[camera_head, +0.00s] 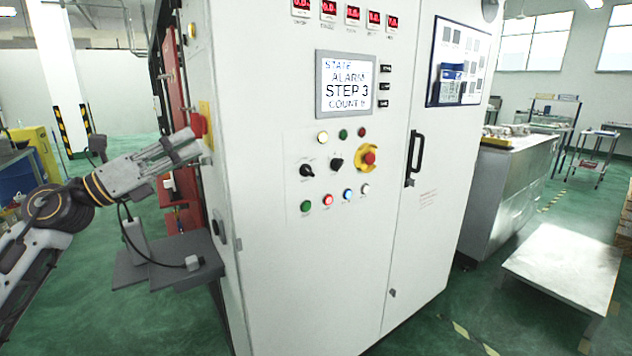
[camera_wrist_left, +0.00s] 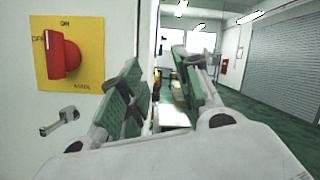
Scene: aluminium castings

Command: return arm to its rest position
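My left arm (camera_head: 75,205) reaches in from the left of the head view toward the side of a white control cabinet (camera_head: 270,130). Its gripper (camera_head: 188,146) is beside a red rotary switch (camera_head: 198,125) on a yellow plate (camera_head: 205,110). In the left wrist view the red switch (camera_wrist_left: 64,55) is left of the gripper (camera_wrist_left: 160,65), on its yellow plate (camera_wrist_left: 90,75) with ON marked at the top. The two green-padded fingers are apart with nothing between them. The right gripper is not in view.
A grey shelf (camera_head: 165,270) with a small cabled device (camera_head: 192,262) juts out below the gripper. A metal door handle (camera_wrist_left: 58,122) is close below the switch. The cabinet's screen (camera_head: 347,83) reads ALARM, STEP 3. Open green floor (camera_head: 110,320) lies at lower left.

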